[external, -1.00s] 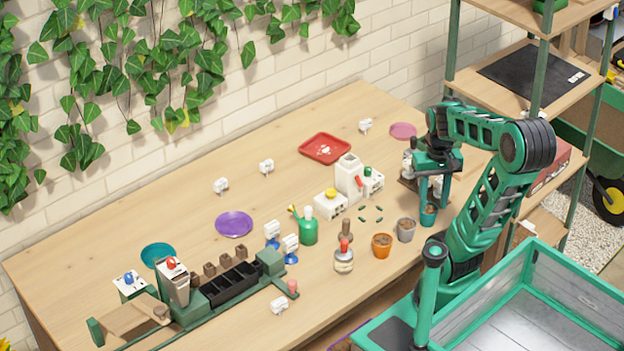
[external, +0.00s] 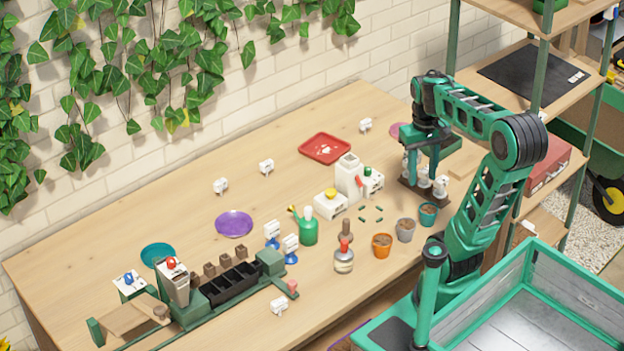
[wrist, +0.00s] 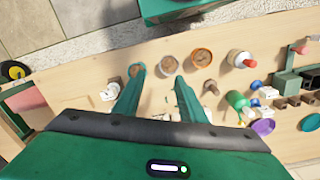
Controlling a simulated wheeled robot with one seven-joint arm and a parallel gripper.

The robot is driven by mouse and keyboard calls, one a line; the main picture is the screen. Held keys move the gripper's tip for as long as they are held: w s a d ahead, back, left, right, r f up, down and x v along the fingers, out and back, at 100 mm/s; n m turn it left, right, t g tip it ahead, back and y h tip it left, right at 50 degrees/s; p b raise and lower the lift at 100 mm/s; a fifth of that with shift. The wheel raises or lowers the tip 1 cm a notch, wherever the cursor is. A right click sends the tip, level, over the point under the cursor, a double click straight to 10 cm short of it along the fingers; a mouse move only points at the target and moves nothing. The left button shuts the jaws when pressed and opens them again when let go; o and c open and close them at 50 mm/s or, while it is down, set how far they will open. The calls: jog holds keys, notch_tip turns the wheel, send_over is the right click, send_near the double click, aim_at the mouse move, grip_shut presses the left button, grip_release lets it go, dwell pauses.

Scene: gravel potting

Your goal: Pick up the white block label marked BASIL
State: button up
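Two more white blocks stand on blue bases (external: 272,230) (external: 290,245). Their markings are too small to read, so I cannot tell which says BASIL. My gripper (external: 423,178) (wrist: 159,75) is open and empty, pointing down above the right end of the table. White items on a dark stand (external: 408,183) are partly hidden behind its fingers.
Teal (external: 428,214), grey (external: 405,230) and orange (external: 382,246) pots stand along the front edge. A red tray (external: 325,148) and purple saucer (external: 234,223) lie behind.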

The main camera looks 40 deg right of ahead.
jog(key=w+a+n, duration=0.3)
jog(key=w+n, duration=0.1)
jog(key=w, duration=0.7)
jog(key=n+y, duration=1.3)
jog(key=n, duration=0.6)
send_over(223, 178)
jog(key=d, duration=0.5)
jog(key=f, duration=0.2)
jog(key=shift+y, duration=0.4)
jog(key=f, duration=1.4)
jog(key=shift+w+a+f, duration=0.1)
jog(key=shift+w+f, duration=0.05)
jog(key=shift+w, duration=0.2)
jog(key=x, duration=0.5)
jog(key=shift+s+f, duration=0.1)
jog(key=shift+f, duration=0.1)
jog(key=shift+s+x, duration=0.25)
jog(key=shift+x, duration=1.2)
jog(key=shift+s+x, duration=0.2)
jog(key=shift+x, duration=1.2)
grip_shut()
